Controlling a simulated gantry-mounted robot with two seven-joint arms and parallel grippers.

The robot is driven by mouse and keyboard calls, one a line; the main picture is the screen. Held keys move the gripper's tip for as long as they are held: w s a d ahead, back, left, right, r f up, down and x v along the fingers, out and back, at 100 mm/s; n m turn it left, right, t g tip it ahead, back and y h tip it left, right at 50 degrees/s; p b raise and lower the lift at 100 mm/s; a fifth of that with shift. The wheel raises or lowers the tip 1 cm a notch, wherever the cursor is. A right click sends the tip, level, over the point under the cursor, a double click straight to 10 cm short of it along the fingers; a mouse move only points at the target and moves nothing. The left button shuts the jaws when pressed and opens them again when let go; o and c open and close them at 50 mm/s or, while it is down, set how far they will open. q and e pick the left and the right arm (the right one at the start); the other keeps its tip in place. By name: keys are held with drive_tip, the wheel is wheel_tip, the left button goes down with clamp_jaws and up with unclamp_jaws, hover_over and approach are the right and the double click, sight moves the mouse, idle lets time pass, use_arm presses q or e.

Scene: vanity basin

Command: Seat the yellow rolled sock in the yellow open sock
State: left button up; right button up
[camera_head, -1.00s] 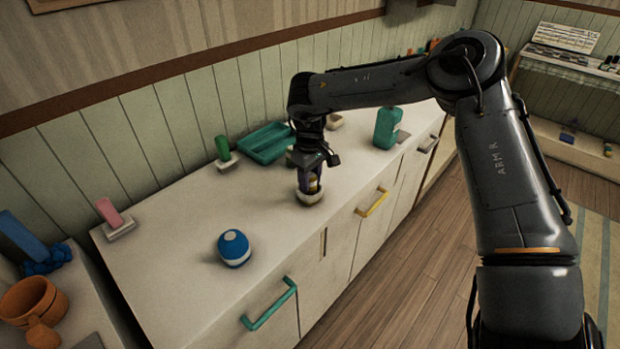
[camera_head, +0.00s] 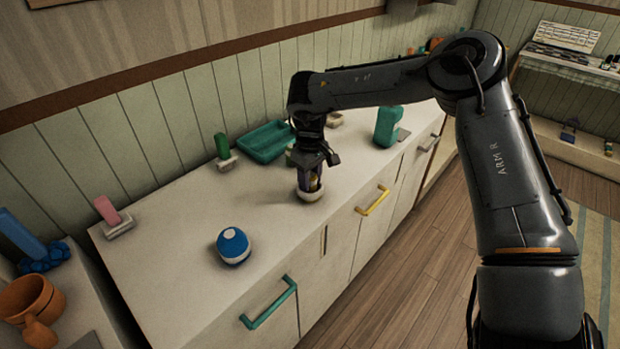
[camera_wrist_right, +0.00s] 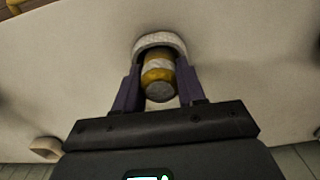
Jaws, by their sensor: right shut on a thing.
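My right gripper (camera_head: 312,180) is low over the counter, its two purple fingers shut on the yellow rolled sock (camera_wrist_right: 158,76). The rolled sock is a short yellow cylinder with a pale band and a grey end. A whitish knitted ring (camera_head: 311,195), apparently the open sock's cuff, stands on the counter directly under the fingers. In the right wrist view the cuff (camera_wrist_right: 158,41) curves around the far end of the rolled sock. How deep the rolled sock sits in it is hidden. My left gripper is not in view.
A blue rounded thing with a white band (camera_head: 233,246) stands front left on the counter. A teal tray (camera_head: 266,142), a green block (camera_head: 222,147) and a pink block (camera_head: 108,211) are at the back. A teal bottle (camera_head: 387,126) stands right. The counter between is clear.

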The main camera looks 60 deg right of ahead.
drive_tip(key=shift+f, duration=0.1)
drive_tip(key=o, duration=1.3)
drive_tip(key=shift+c, duration=1.1)
drive_tip(key=shift+c, duration=0.2)
drive_tip(key=shift+c, duration=0.8)
